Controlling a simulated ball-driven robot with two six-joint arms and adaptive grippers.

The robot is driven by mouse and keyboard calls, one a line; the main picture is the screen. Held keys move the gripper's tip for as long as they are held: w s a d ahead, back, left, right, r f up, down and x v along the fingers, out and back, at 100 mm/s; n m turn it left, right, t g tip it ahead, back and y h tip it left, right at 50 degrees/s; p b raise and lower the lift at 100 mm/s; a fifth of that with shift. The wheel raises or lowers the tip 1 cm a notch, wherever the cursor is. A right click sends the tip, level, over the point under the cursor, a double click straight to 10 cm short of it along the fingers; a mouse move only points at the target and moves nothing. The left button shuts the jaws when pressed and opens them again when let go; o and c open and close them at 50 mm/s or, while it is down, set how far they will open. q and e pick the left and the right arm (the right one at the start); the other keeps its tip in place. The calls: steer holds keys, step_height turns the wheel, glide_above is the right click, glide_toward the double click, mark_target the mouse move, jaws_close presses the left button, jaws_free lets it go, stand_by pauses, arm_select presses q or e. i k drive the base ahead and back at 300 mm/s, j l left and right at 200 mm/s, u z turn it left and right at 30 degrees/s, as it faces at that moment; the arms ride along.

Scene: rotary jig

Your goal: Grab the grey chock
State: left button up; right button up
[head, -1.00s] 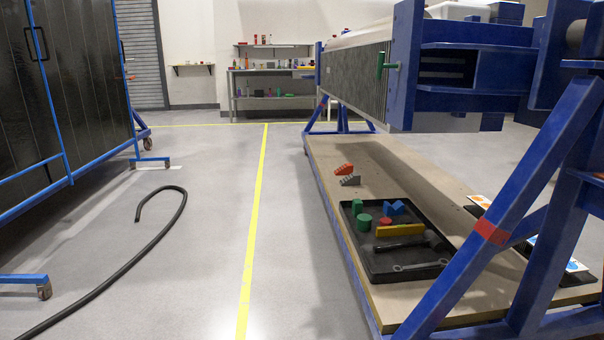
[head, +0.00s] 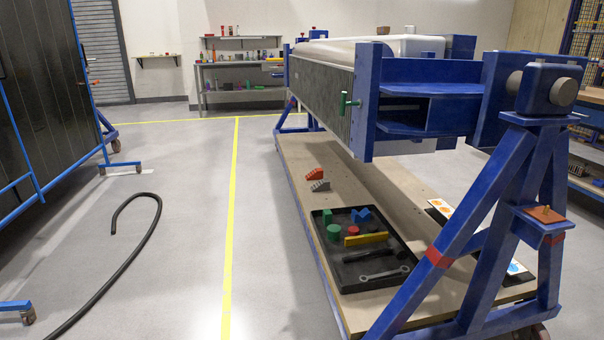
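The grey chock (head: 320,186) is a small stepped wedge on the wooden base board of the blue rotary jig. It lies just in front of a similar red-orange chock (head: 314,174) and beyond the far left corner of a black tray (head: 321,259). Neither of my grippers shows in the head view.
The tray holds green, red, blue and yellow blocks, a dark hammer-like tool and a wrench (head: 384,273). The jig's blue frame (head: 455,240) stands at the right, with its beam above the board (head: 405,196). A black hose (head: 135,258) lies on open floor at left.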

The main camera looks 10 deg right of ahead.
mark_target(323, 184)
steer(key=i+j+u, duration=0.55)
steer(key=i, duration=0.55)
steer(key=i+z, duration=0.1)
steer(key=i, duration=0.4)
steer(key=i+j+z, duration=0.15)
steer(key=i, duration=0.3)
steer(key=i+j+z, duration=0.1)
steer(key=i, duration=0.4)
steer(key=i+z, duration=0.15)
steer(key=i, duration=0.4)
steer(key=i+z, duration=0.2)
steer(key=i, duration=0.3)
steer(key=i+j+z, duration=0.15)
steer(key=i, duration=0.4)
steer(key=i+z, duration=0.45)
steer(key=i+j+z, duration=0.1)
steer(key=i+z, duration=0.35)
steer(key=k, duration=0.1)
